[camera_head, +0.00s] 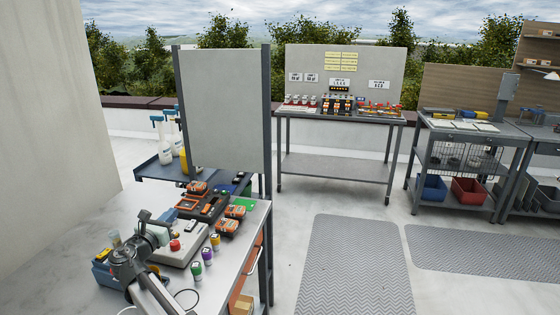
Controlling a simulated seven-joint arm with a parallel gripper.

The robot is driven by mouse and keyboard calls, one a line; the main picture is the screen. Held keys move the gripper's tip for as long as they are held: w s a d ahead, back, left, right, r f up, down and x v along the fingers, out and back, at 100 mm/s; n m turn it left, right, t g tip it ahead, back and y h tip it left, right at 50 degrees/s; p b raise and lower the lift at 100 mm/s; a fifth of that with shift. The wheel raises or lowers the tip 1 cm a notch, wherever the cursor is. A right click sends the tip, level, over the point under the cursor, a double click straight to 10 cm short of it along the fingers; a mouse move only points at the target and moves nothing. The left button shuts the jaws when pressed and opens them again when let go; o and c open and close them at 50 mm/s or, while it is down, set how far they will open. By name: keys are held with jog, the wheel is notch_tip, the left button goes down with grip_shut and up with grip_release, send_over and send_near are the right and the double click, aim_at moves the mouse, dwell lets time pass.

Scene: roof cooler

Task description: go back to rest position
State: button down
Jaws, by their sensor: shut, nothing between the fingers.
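My arm (148,285) reaches in from the bottom left over the light workbench (95,215). My gripper (158,226) is small and dark in this view, at the near side of a pale control box with a red button (175,245). It is shut and holds nothing. The fingertips are small and partly lost against the arm links, and I cannot tell how far above the box they are.
Orange-and-black devices (228,226) and small capped bottles (207,255) stand close to the right of my arm. An upright grey panel (222,110) rises behind the bench. A blue cart with spray bottles (160,140) stands behind. Benches and floor mats (355,265) lie to the right.

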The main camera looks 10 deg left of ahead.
jog(key=w+d+f+m+g+h, duration=0.25)
jog(key=w+d+m+h, duration=0.25)
jog(key=w+d, duration=1.35)
jog(key=s+d+f+m+g+h, duration=0.1)
jog(key=s+d+f+m+g, duration=0.2)
jog(key=d+f, duration=1.05)
jog(key=s+d+f+m+g, duration=0.1)
jog(key=d+f+m+g, duration=0.4)
jog(key=d+f, duration=0.8)
jog(key=s+d+f+m+g, duration=0.4)
jog(key=s+d+f+m, duration=0.2)
jog(key=s+d+f, duration=0.4)
jog(key=s+d+f+m+g, duration=0.3)
jog(key=s+d+f+m, duration=0.2)
jog(key=s+d+f, duration=0.5)
jog(key=s+f+m+g+y, duration=0.2)
jog(key=s+f+m, duration=0.1)
jog(key=s, duration=0.7)
jog(key=s+d+f+m+g+y, duration=0.1)
jog(key=s+m, duration=0.4)
jog(key=s, duration=0.6)
jog(key=s+f+m+g+y, duration=0.3)
jog(key=s+f+m+g, duration=0.1)
jog(key=s, duration=0.6)
jog(key=shift+s+d+f, duration=0.15)
jog(key=shift+d+f, duration=0.25)
jog(key=shift+f, duration=0.2)
